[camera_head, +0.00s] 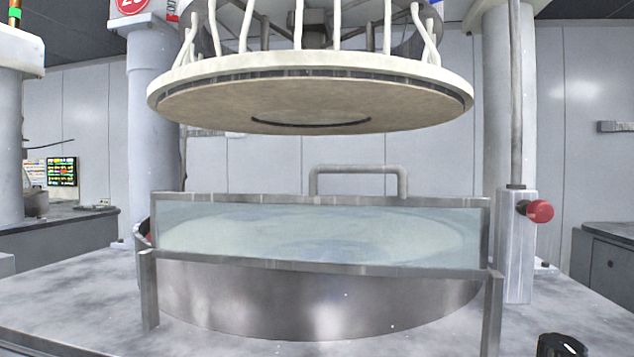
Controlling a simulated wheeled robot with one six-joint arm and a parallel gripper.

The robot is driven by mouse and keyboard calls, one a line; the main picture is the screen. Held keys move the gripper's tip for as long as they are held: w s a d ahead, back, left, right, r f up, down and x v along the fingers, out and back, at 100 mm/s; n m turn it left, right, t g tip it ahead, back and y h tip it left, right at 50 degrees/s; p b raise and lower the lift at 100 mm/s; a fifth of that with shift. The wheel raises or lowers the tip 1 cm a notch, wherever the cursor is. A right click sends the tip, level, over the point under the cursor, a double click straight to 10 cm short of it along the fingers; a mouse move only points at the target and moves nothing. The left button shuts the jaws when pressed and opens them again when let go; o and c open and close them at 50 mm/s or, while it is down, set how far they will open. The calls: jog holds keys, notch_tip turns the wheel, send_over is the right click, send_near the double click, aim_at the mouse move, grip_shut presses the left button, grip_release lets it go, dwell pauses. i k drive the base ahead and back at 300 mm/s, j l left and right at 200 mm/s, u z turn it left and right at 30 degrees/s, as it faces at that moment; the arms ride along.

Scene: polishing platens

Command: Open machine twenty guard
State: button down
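The guard (320,264) is a clear panel in a grey metal frame. It stands upright across the front of the round steel basin, between two short metal posts (150,290). A grey bar handle (358,170) rises above its top edge, right of centre. The pale platen surface inside the basin shows through the panel.
A large round upper plate (310,105) hangs above the basin, clear of the handle. A red knob (540,211) sits on a grey post (516,250) at the right. A small black part (560,346), perhaps mine, shows at the bottom right. Dark benches stand at both sides.

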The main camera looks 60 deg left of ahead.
aim_at(402, 199)
jog(key=u, duration=2.1)
